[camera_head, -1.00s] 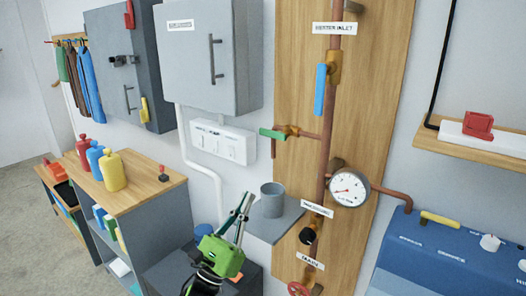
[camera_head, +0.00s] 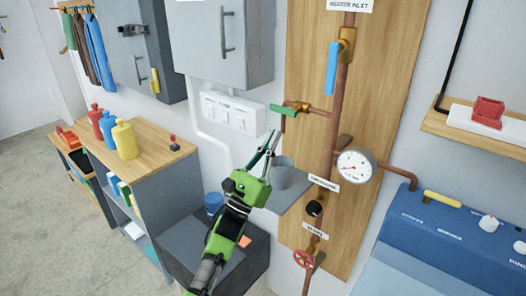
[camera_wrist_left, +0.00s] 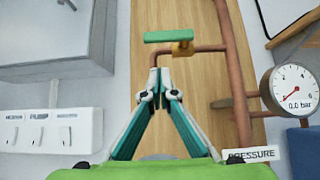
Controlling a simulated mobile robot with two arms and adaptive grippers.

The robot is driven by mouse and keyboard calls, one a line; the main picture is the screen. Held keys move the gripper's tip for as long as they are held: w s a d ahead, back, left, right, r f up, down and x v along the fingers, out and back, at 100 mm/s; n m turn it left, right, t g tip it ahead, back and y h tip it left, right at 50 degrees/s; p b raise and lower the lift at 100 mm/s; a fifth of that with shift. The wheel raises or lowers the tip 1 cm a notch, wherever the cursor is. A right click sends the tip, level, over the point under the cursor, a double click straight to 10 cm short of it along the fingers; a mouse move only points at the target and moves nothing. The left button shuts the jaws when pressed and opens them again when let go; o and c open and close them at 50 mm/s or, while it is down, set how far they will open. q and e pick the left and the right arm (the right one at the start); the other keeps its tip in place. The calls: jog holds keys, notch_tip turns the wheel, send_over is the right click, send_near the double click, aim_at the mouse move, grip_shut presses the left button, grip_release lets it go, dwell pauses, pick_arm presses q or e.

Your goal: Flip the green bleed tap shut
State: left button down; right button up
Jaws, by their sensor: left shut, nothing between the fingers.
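The green bleed tap (camera_head: 282,108) has a flat green handle on a brass body, on a copper branch pipe left of the main riser. Its handle lies roughly level, to the left of the brass body. In the left wrist view the green handle (camera_wrist_left: 168,37) sits above my fingertips, and a short spout bends down behind them. My left gripper (camera_head: 273,138) is shut and empty, pointing up, just below the tap. It also shows in the left wrist view (camera_wrist_left: 164,72). I see no clear gap or contact with the spout. My right gripper is out of view.
A grey cup (camera_head: 283,178) stands on a small shelf beside my left gripper. A blue lever (camera_head: 332,68) is on the riser, with a pressure gauge (camera_head: 355,167) to the right. A white switch box (camera_head: 232,113) and grey cabinet (camera_head: 222,50) are to the left.

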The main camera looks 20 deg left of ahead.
aim_at(285, 109)
pick_arm(q)
notch_tip(285, 109, up, 4)
jog(key=shift+p, duration=1.1)
jog(key=shift+w+a+m+g+h+b, duration=0.15)
jog(key=shift+m+g+h+b, duration=0.25)
jog(key=shift+m+h+b, duration=0.45)
